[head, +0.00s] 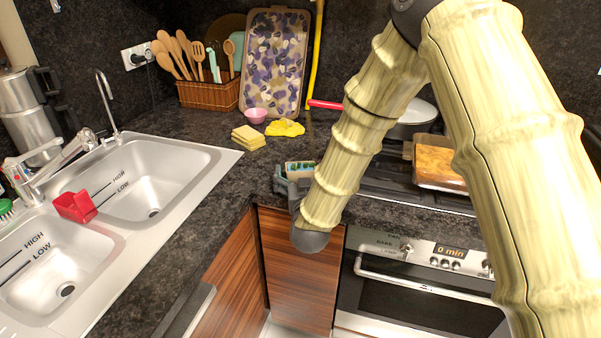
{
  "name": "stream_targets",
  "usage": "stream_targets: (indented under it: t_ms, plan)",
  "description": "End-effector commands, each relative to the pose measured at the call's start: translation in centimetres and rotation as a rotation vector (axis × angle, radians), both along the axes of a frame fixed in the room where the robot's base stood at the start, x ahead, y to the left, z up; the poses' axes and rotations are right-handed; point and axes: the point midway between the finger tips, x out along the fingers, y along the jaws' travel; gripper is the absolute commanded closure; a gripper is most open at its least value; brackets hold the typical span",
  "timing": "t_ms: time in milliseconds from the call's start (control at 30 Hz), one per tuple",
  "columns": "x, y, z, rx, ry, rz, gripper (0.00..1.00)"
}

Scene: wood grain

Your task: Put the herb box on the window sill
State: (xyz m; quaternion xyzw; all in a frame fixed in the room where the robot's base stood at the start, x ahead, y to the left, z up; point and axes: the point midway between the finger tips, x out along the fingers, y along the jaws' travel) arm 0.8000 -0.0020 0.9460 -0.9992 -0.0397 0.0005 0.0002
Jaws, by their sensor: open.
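My gripper (283,180) is low over the dark counter, near the corner between the sink and the stove. It is open. A small box with a picture-like, green and brown face (300,169) shows right at the gripper, and may be the herb box. My arm and gripper hide part of it, and I cannot tell whether the fingers touch it or stand around it. No window sill is visible in the head view.
Yellow sponges (248,138), a yellow cloth (285,128) and a pink bowl (256,116) lie behind the gripper. A patterned tray (274,62) leans on the wall beside a utensil basket (209,94). A double sink (183,160) is left; a stove with a baking dish (437,163) is right.

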Motion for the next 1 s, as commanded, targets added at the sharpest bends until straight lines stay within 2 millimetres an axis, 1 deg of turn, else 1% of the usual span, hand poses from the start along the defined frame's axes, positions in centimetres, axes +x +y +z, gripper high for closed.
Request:
stream_targets:
  t_ms: [33, 133, 400, 467, 500, 667, 700, 733, 767, 800, 1000]
  plan:
    - [0.61, 0.06, 0.13, 0.001, -0.001, 0.0, 0.0]
    - [1.3, 0.11, 0.08, 0.001, -0.001, 0.0, 0.0]
    - [1.55, 0.11, -0.01, 0.0, 0.0, 0.0, 0.0]
    - [1.54, 0.11, -0.01, 0.0, 0.0, 0.0, 0.09]
    - [1.54, 0.11, -0.01, 0.0, 0.0, 0.0, 0.16]
    - [1.53, 0.11, 0.0, 0.0, 0.0, 0.0, 0.46]
    - [1.53, 0.11, 0.0, 0.0, 0.0, 0.0, 0.53]
    - [1.53, 0.11, 0.0, 0.0, 0.0, 0.0, 0.56]
    - [1.54, 0.11, 0.04, 0.0, -0.001, 0.0, 0.56]
    - [1.54, 0.11, 0.04, 0.0, -0.001, 0.0, 0.6]
    - [1.54, 0.11, 0.1, 0.0, -0.001, 0.0, 0.6]
